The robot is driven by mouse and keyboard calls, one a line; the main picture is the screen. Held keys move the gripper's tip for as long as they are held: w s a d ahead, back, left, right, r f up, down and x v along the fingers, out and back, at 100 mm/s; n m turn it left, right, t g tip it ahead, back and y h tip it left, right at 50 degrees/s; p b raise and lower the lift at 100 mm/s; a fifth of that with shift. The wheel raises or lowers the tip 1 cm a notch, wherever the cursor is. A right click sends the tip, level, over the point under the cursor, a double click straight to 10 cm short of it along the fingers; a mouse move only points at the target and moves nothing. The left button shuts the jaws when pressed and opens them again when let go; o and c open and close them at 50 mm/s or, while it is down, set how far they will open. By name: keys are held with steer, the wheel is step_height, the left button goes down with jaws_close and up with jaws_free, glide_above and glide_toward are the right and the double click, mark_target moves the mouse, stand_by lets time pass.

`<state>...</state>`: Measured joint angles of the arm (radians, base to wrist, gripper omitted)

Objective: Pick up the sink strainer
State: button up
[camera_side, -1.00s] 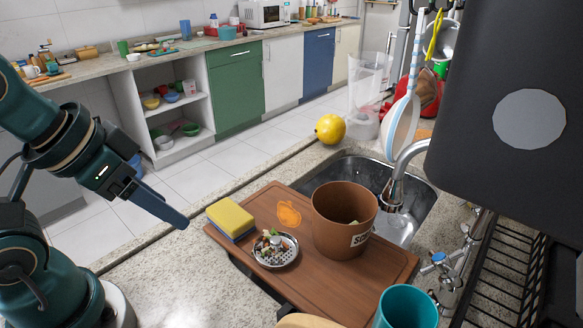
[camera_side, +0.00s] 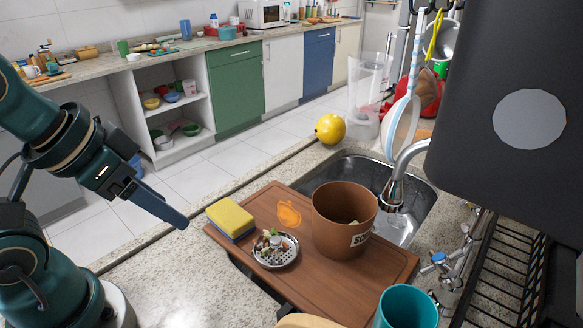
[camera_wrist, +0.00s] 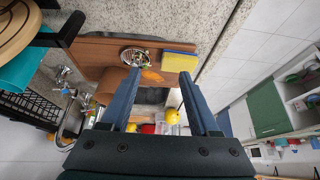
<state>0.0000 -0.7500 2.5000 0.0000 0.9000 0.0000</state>
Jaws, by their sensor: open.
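The sink strainer (camera_side: 275,249) is a round perforated metal dish with food scraps in it. It sits on the brown wooden board (camera_side: 330,283), in front of the brown bin and near the sponge. In the wrist view the strainer (camera_wrist: 134,56) shows beyond my fingertips, near the top. My gripper (camera_side: 184,222) is at the left in the side view, left of the board and apart from the strainer. In the wrist view my gripper (camera_wrist: 160,78) has its two fingers spread, with nothing held between them.
A yellow and blue sponge (camera_side: 231,219) lies left of the strainer. A brown bin (camera_side: 343,222) stands right of it, and a teal cup (camera_side: 406,308) is at the front. The sink (camera_side: 404,229) and faucet (camera_side: 401,168) lie behind. A black wire rack (camera_side: 497,270) is at the right.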

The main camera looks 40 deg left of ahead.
steer(key=w+a+r+m+t+y, duration=0.25)
steer(key=w+r+t, duration=0.25)
steer(key=w, duration=0.4)
steer(key=m+h, duration=0.9)
steer(key=h, duration=0.3)
glide_above(276, 239)
steer(key=a, duration=0.3)
steer(key=shift+g, duration=0.3)
steer(key=f, duration=0.8)
steer(key=s+f, duration=0.1)
steer(key=f, duration=0.3)
steer(key=shift+d+f, duration=0.25)
steer(key=shift+f, duration=0.15)
steer(key=shift+n+g, duration=0.3)
steer(key=shift+n, duration=0.65)
steer(key=f, duration=0.1)
steer(key=s+f, duration=0.2)
steer(key=shift+s+a+f, duration=0.1)
steer(key=shift+a+f, duration=0.15)
steer(key=shift+f, duration=0.1)
steer(key=shift+a+f+n, duration=0.1)
steer(key=shift+f+n, duration=0.2)
steer(key=shift+f, duration=0.1)
steer(key=shift+x, duration=2.4)
